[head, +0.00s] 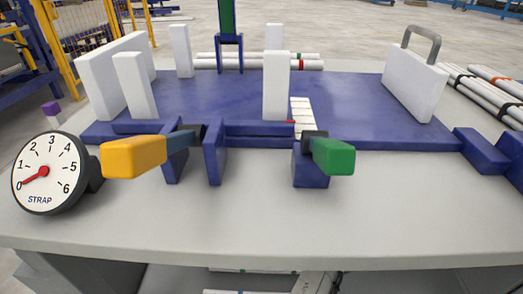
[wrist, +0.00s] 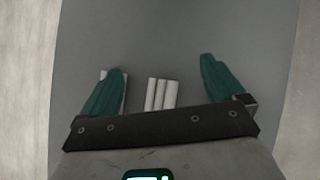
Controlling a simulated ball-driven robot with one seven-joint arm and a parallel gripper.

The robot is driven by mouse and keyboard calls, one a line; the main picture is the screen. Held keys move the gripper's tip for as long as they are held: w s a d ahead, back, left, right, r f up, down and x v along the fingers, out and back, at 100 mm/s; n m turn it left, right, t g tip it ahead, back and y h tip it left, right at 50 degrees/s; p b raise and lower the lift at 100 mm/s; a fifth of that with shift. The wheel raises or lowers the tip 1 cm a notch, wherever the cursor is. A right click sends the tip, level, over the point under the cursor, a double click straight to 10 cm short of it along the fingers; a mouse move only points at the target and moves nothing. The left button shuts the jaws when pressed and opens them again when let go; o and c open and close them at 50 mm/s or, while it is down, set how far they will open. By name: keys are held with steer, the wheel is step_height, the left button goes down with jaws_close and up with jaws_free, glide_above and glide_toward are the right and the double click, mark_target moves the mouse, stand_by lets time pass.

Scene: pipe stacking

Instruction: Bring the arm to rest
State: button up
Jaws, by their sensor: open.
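My gripper (wrist: 162,65) shows in the wrist view with its two teal fingers spread wide apart and nothing between them. It points at a grey surface (wrist: 170,35). A few short white pipes (wrist: 161,94) lie on or over that surface, seen between the fingers and beyond the dark gripper bar. Another white piece (wrist: 124,95) is partly hidden behind the left finger. I cannot tell how far below the fingers they are. My arm and gripper do not show in the head view.
A blue fixture (head: 350,100) with white posts (head: 276,85) stands on a grey table (head: 250,225). A yellow handle (head: 134,157), green handle (head: 333,156) and STRAP gauge (head: 46,172) reading near 0 are at its front. A white handled plate (head: 413,80) stands right; pipes (head: 485,93) lie beyond.

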steer(key=w+d+r+n+t+h, duration=0.2)
steer(key=w+d+r+h, duration=0.15)
steer(key=d+r, duration=0.55)
steer(key=w+d+r+n+t+y, duration=0.15)
steer(key=d+r+n+t, duration=0.25)
steer(key=r+n+t, duration=0.45)
steer(key=d+r+n+t+y, duration=0.2)
steer(key=d+r+n+t, duration=0.3)
steer(key=r+n, duration=0.65)
steer(key=s+a+f+n+g+y, duration=0.5)
steer(key=f+n, duration=0.3)
steer(key=n, duration=0.4)
steer(key=s+a+f+n+g+y, duration=0.3)
steer(key=s+a+f+n+y, duration=0.3)
steer(key=f+n, duration=0.4)
steer(key=s+a+f+n+g+h, duration=0.15)
steer(key=s+f+n+g, duration=0.3)
steer(key=s, duration=1.05)
steer(key=s+f+n+g+h, duration=0.2)
steer(key=s+f+n+g, duration=0.3)
steer(key=s, duration=0.9)
step_height(320, 180, up, 35)
steer(key=m+g+p, duration=0.1)
steer(key=m+p, duration=0.1)
steer(key=p, duration=3.1)
steer(key=shift+d+f, duration=0.15)
steer(key=shift+f, duration=0.05)
steer(key=shift+s, duration=0.1)
